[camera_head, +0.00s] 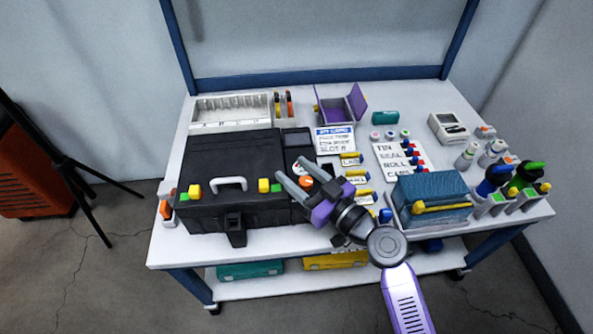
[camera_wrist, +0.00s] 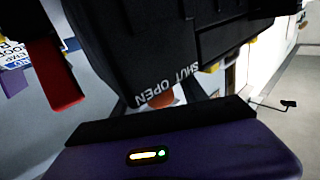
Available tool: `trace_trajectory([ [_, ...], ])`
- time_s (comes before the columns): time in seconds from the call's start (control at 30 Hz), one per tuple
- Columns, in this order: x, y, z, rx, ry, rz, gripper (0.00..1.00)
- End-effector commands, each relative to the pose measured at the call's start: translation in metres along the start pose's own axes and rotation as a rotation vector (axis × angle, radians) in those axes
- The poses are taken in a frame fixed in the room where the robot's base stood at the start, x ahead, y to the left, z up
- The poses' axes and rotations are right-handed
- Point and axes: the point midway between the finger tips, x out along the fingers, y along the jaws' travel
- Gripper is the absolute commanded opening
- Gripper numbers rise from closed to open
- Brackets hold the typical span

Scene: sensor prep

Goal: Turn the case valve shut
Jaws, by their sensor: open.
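The black case (camera_head: 232,195) stands closed at the left front of the workbench, with a white handle on its lid. An orange knob (camera_head: 306,182), which looks like the case valve, shows by the case's right side between my gripper's fingers. In the wrist view the orange knob (camera_wrist: 163,95) is partly hidden, beside the white words SHUT and OPEN on the black case (camera_wrist: 150,40). My gripper (camera_head: 292,168) is open, its grey fingers either side of the knob. I cannot tell whether they touch it, nor which word the valve points at.
A white label card (camera_head: 335,139) and several yellow and blue small parts lie right of the case. A teal box (camera_head: 432,192) stands close to my arm's right. A purple open bin (camera_head: 340,105) and a white rack (camera_head: 230,112) stand behind. The workbench (camera_head: 160,248) has a clear front edge strip.

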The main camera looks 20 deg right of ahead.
Motion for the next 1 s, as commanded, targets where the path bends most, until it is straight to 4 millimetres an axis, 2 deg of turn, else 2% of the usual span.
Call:
trace_trajectory([
  [0.23, 0.0009, -0.0003, 0.0005, 0.0, -0.001, 0.0, 0.5],
  [0.5, 0.0007, -0.0003, 0.0004, 0.0, -0.001, 0.0, 0.0],
  [0.77, 0.0006, -0.0002, -0.0001, 0.0, -0.001, 0.013, 0.0],
  [1.0, 0.0002, 0.0008, -0.0015, 0.001, 0.001, 0.093, 0.0],
])
